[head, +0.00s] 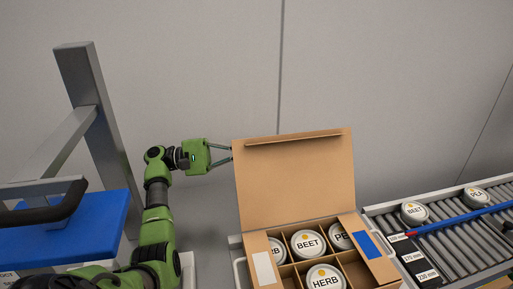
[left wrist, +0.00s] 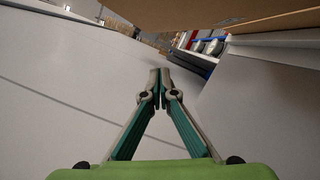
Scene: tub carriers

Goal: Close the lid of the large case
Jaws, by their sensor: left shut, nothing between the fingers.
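The large case (head: 262,243) is a brown cardboard box with compartments holding several white-lidded tubs, labelled BEET, HERB and PE. Its lid (head: 300,180) stands up open at the back, with a folded flap along its top edge. My left gripper (head: 231,154) is shut and empty, at the left edge of the lid near its upper part. In the left wrist view the closed fingertips (left wrist: 160,72) point forward, with the brown lid (left wrist: 220,12) across the top. I cannot tell whether the fingers touch the lid. My right gripper is not in view.
A roller conveyor (head: 465,245) runs at the right, with a BEET tub (head: 414,212), a PEA tub (head: 475,197) and a blue bar on it. A grey post frame (head: 95,120) and a blue surface (head: 75,235) stand at the left. A grey wall is behind.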

